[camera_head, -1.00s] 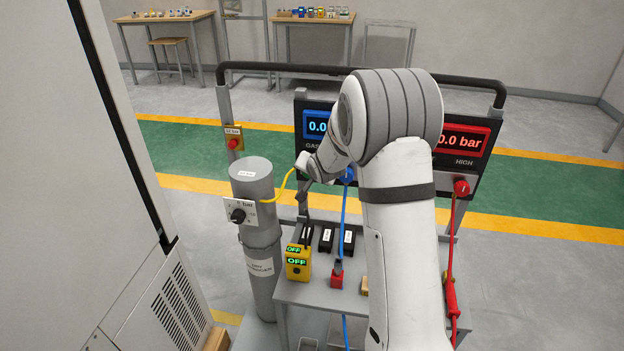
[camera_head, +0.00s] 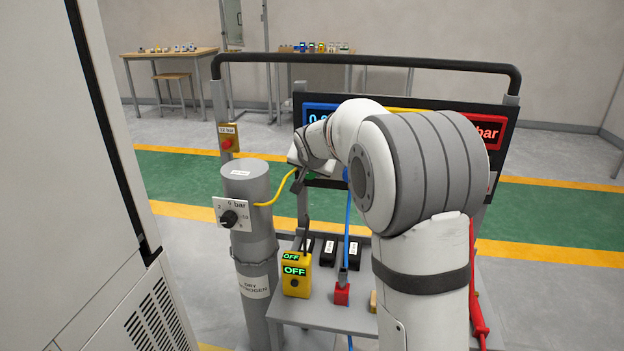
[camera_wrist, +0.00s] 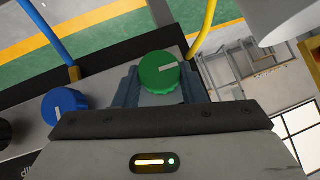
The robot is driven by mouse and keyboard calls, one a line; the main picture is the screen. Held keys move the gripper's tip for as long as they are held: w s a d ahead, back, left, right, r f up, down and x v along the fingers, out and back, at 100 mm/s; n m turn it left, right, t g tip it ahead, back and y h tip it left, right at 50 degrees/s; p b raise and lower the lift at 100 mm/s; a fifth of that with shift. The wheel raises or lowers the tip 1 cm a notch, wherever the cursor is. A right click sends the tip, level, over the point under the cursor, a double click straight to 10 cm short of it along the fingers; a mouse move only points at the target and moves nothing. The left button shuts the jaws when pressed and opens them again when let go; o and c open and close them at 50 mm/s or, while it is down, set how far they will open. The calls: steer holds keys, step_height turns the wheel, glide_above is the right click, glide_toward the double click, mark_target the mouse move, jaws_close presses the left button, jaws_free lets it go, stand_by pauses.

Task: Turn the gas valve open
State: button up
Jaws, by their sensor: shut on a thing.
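A round green knob (camera_wrist: 159,72) with a white pointer line shows in the wrist view. My gripper (camera_wrist: 160,88) is shut on it, one dark finger on each side. The pointer line runs roughly sideways. In the head view a bit of green (camera_head: 311,176) shows beside my gripper (camera_head: 303,182), low on the dark panel; my arm hides much of that area. A blue knob (camera_wrist: 65,106) with a white line sits left of the green one in the wrist view. I cannot read a label naming either knob.
A grey dry nitrogen cylinder (camera_head: 246,182) with a black dial (camera_head: 229,218) stands left, its yellow hose running to the panel. A yellow box reading OFF (camera_head: 296,275) and a red block (camera_head: 342,294) are on the trolley shelf (camera_head: 300,317). A rail (camera_head: 370,58) crosses above.

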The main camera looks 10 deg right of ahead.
steer(key=shift+s+f+b, duration=0.15)
steer(key=shift+f+b, duration=0.15)
steer(key=shift+b, duration=0.05)
stand_by(0.3)
steer(key=o, duration=0.6)
steer(key=shift+c, duration=0.2)
steer(key=o, duration=0.4)
steer(key=shift+r, duration=0.2)
steer(key=shift+o, duration=0.2)
steer(key=shift+r, duration=0.1)
steer(key=v, duration=0.7)
steer(key=shift+s+a+r, duration=0.15)
steer(key=shift+s+r, duration=0.1)
